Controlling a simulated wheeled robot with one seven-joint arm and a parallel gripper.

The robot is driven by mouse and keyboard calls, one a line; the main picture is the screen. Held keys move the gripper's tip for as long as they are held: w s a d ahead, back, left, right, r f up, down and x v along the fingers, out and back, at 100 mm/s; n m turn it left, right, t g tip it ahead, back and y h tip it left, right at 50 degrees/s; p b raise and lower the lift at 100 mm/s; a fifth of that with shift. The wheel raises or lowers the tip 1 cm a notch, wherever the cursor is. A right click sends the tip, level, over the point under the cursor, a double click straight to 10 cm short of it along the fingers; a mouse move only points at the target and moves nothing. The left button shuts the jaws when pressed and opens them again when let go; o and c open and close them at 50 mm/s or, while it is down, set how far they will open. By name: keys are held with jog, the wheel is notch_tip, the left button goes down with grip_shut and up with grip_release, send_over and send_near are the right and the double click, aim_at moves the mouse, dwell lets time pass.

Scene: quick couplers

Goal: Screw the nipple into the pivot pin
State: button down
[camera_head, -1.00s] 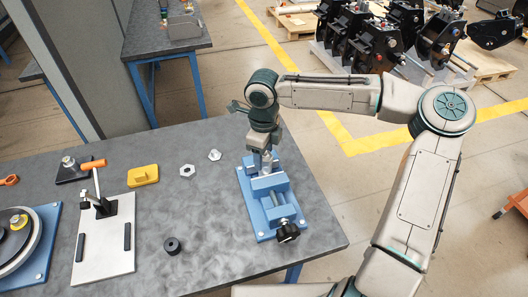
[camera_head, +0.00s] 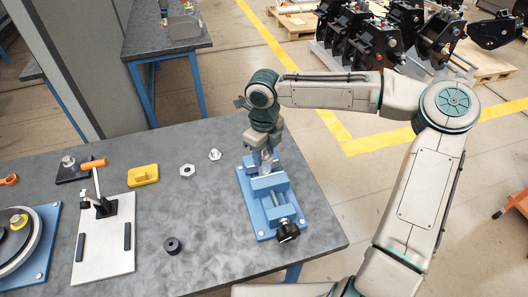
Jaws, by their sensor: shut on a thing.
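A blue vise (camera_head: 280,208) stands near the right end of the grey table. A grey metal part, which I take to be the pivot pin (camera_head: 266,170), stands at its jaws; it is small and partly covered by my fingers. My gripper (camera_head: 262,156) points down right above the vise, low over this part. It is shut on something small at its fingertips. The nipple is too small and too hidden between the fingers to make out, and I cannot tell how far it sits in the pin.
A hex nut (camera_head: 187,171) and a small silver fitting (camera_head: 215,155) lie left of the vise. Further left are a yellow block (camera_head: 144,175), a black ring (camera_head: 173,246) and a white plate (camera_head: 104,262) with an orange-handled clamp. The table between them is clear.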

jog(key=c, duration=0.7)
grip_release()
notch_tip(320, 180, up, 14)
jog(key=s+d+f+m+g+h, duration=0.15)
jog(key=s+f+m, duration=0.25)
jog(key=m, duration=0.4)
jog(key=s+d+f+m+t+h, duration=0.1)
jog(key=s+d+f+m+h, duration=0.15)
jog(key=s+f+m, duration=0.4)
jog(key=s+d+r+m+t+y, duration=0.1)
jog(key=s+d+r+m, duration=0.1)
jog(key=m, duration=0.8)
jog(key=s+d+r+m+t+y, duration=0.1)
jog(key=s+d+r+m, duration=0.2)
jog(key=m, duration=0.8)
jog(key=s+d+r+m+t+y, duration=0.2)
jog(key=s+d+r+m, duration=0.1)
jog(key=m, duration=0.7)
jog(key=shift+s+d+r+m+b, duration=0.1)
jog(key=shift+s+d+m+b, duration=0.15)
jog(key=shift+d, duration=0.3)
jog(key=shift+s+d+r+m+b, duration=0.1)
jog(key=shift+s+d+b, duration=0.1)
jog(key=shift+d, duration=0.3)
